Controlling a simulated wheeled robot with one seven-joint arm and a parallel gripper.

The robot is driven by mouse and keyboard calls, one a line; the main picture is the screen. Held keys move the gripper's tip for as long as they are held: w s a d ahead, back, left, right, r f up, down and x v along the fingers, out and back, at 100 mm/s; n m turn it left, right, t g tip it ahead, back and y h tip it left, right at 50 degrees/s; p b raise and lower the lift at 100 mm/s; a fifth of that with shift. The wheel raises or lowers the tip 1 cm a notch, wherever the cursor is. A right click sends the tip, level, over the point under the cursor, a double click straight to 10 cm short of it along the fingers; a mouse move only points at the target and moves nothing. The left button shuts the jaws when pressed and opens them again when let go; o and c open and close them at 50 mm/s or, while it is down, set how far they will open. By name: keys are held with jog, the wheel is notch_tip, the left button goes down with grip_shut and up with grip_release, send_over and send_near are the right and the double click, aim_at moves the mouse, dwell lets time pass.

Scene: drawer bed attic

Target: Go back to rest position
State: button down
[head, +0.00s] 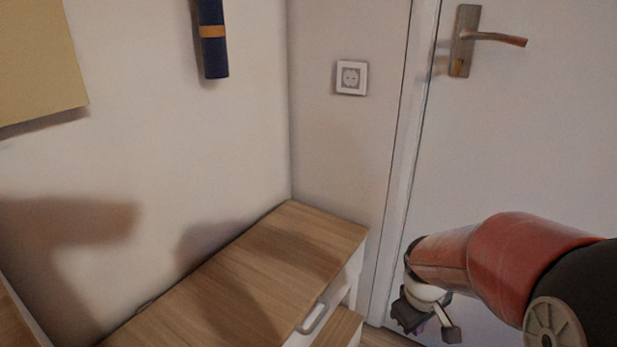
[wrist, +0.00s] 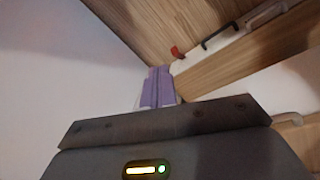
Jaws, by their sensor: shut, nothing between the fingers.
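My gripper (wrist: 158,86) shows in the wrist view as purple fingers close together, with nothing seen between them. In the head view, my red arm comes in from the right and its dark end hangs low in front of the white door (head: 540,140). The gripper is to the right of the wooden-topped cabinet (head: 300,235) there, apart from it in the picture. The fingertips are hard to make out in the head view.
The cabinet has a light handle (head: 312,318) on its front, and a wood-coloured panel sticks out below. A door handle (head: 490,38) and a wall socket (head: 351,78) are above. A dark blue rolled item (head: 213,40) hangs on the wall. The cabinet top looks clear.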

jog(key=s+a+r+m+t+p, duration=0.1)
jog(key=s+a+r+m+t, duration=0.1)
jog(key=s+r, duration=0.4)
jog(key=s+a+r+m+t+y+p, duration=0.1)
jog(key=s+a+r+m+t+p, duration=0.1)
jog(key=s+r, duration=0.4)
notch_tip(320, 180, up, 5)
jog(key=shift+s+a+f+m+y, duration=0.25)
jog(key=shift+a+m, duration=0.55)
jog(key=shift+a, duration=0.45)
jog(key=c, duration=2.1)
grip_release()
